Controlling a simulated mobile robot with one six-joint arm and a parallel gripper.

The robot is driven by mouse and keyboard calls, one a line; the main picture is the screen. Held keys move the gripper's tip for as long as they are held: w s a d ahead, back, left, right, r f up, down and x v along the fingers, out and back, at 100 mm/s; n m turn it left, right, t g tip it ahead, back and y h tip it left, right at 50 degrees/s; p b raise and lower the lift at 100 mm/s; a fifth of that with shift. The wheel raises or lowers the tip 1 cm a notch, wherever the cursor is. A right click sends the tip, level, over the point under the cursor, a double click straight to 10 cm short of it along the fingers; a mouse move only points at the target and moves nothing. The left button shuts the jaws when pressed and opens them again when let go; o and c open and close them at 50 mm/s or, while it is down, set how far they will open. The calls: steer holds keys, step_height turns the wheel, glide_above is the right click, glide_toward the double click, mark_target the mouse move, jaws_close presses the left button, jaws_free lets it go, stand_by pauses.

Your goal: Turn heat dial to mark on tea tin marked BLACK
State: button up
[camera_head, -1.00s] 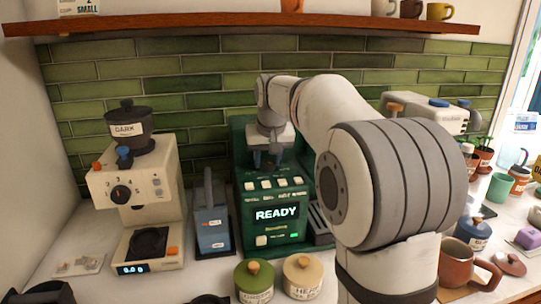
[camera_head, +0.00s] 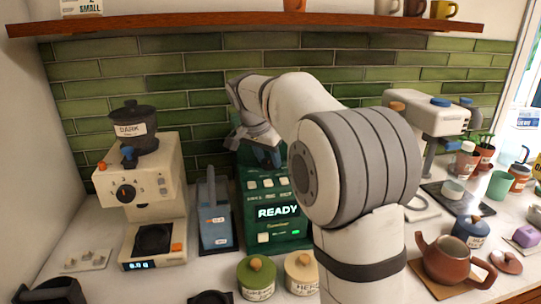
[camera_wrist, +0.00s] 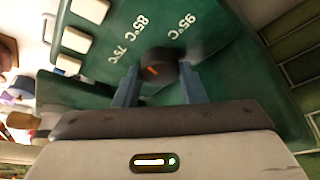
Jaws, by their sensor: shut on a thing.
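The heat dial (camera_wrist: 160,62) is a dark round knob with an orange mark on the top of the green machine (camera_head: 290,232). In the wrist view, the labels 75°C, 85°C and 95°C curve around it. The orange mark lies on the 75°C side; its exact aim is hard to tell. My gripper (camera_wrist: 158,78) is shut on the dial, one blue finger on each side. In the head view my gripper (camera_head: 264,150) is over the machine top and hides the dial. A green-lidded tin (camera_head: 256,282), a cream-lidded tin (camera_head: 302,277) and a blue-lidded tin (camera_head: 472,232) have labels too small to read.
A cream grinder (camera_head: 150,195) stands left, with a blue-grey container (camera_head: 213,222) between it and the machine. A brown teapot (camera_head: 450,262) sits front right. A shelf (camera_head: 250,22) runs above the green tiles.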

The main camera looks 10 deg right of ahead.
steer(key=shift+m, duration=0.3)
stand_by(0.4)
steer(key=o, duration=1)
steer(key=v, duration=0.8)
steer(key=shift+w, duration=0.2)
